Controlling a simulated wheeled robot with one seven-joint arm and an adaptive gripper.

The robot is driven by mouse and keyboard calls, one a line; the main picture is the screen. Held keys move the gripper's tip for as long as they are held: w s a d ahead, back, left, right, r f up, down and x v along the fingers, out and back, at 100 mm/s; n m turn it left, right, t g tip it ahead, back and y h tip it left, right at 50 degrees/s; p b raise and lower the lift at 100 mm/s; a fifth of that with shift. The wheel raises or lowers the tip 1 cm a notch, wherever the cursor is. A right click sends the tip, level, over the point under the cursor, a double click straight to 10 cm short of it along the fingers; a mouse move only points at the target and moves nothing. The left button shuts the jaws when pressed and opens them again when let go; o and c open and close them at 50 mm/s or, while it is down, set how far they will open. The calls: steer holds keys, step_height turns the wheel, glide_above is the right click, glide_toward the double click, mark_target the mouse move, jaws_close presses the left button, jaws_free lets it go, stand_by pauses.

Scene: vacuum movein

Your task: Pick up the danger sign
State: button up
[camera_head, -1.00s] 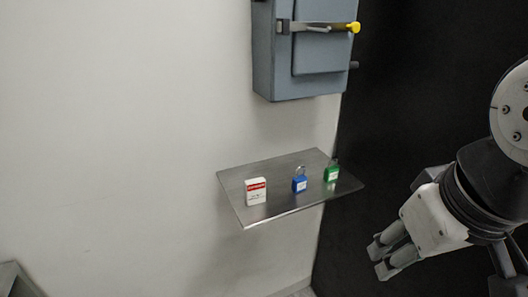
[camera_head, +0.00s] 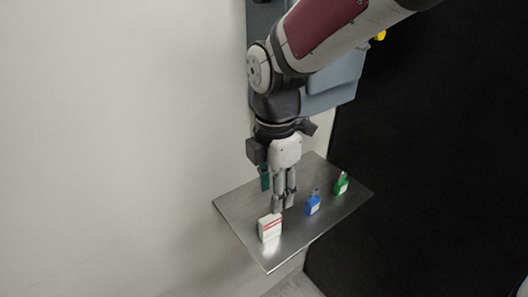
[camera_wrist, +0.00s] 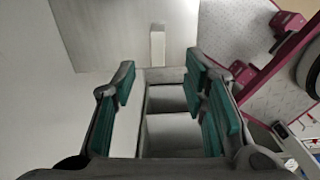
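The danger sign (camera_head: 269,229) is a small white block with a red band. It stands upright near the front left of a metal shelf (camera_head: 240,218). In the wrist view a pale upright block (camera_wrist: 157,46), which looks like the sign seen from above, lies just beyond the fingertips, between their lines. My gripper (camera_head: 283,208) points down over the shelf, just behind the sign in the head view. In the wrist view my gripper (camera_wrist: 160,78) is open, with green pads apart and nothing between them. Contact with the sign cannot be told.
A blue padlock (camera_head: 312,206) and a green padlock (camera_head: 341,184) stand on the shelf to the right of the sign. A white wall is on the left, a black panel (camera_head: 430,170) on the right.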

mark_target(270, 218)
steer(key=f, duration=1.1)
steer(key=shift+a+f, duration=0.2)
steer(key=shift+f, duration=0.1)
jaws_close()
